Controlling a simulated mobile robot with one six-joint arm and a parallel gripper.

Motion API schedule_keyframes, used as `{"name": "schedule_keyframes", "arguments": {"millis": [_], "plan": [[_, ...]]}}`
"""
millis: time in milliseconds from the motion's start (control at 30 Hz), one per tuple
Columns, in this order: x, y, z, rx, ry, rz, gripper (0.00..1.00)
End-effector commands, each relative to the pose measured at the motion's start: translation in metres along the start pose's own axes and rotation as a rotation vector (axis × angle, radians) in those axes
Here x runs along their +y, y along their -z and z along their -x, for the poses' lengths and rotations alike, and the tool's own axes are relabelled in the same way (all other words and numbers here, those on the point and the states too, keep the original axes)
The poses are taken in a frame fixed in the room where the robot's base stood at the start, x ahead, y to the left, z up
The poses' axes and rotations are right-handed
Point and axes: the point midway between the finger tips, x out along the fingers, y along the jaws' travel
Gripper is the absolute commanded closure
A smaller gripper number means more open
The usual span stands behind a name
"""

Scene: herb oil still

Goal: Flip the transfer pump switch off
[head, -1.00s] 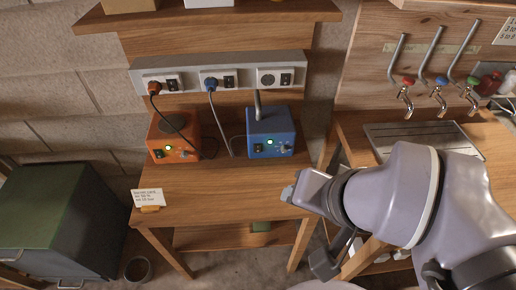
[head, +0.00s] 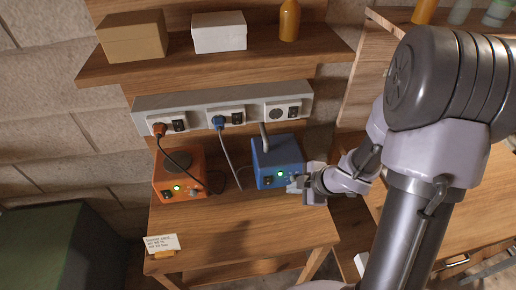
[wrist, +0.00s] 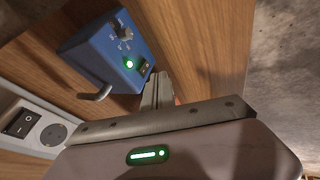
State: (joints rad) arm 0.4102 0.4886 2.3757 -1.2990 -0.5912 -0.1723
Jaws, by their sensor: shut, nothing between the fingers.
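A blue box (head: 278,160) stands on the wooden bench, with a black rocker switch (head: 268,181), a lit green lamp (head: 281,177) and a knob on its front. I cannot read a label naming it as the transfer pump. In the wrist view, the blue box (wrist: 95,50) shows its switch (wrist: 145,68), lamp (wrist: 129,64) and knob (wrist: 123,32). My gripper (head: 297,186) is shut and empty in front of the box's right side. In the wrist view, its fingertips (wrist: 157,80) appear close to the switch; contact is not clear.
An orange box (head: 180,178) with a lit green lamp stands to the left. Behind both, a grey socket strip (head: 190,110) holds plugs and switches. A paper card (head: 162,243) stands at the bench's front left. The middle of the bench (head: 235,230) is clear.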

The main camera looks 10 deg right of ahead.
Motion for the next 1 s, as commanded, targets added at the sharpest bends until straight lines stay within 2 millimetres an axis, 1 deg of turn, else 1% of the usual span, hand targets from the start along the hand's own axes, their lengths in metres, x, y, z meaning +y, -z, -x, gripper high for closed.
{"name": "schedule_keyframes", "arguments": {"millis": [33,100,333,433,567,700,900,1000], "plan": [[-0.005,0.002,-0.003,0.02,0.015,0.014,1.0],[-0.008,0.003,-0.004,0.034,0.023,0.026,1.0],[-0.008,0.003,-0.005,0.034,0.022,0.026,1.0],[-0.009,0.003,-0.012,0.033,0.022,0.026,1.0],[-0.011,0.002,-0.036,0.034,0.024,0.026,1.0],[-0.012,0.003,-0.069,0.034,0.023,0.028,1.0],[-0.013,0.005,-0.111,0.033,0.023,0.026,1.0],[0.006,0.006,-0.116,0.032,0.019,0.027,1.0]]}}
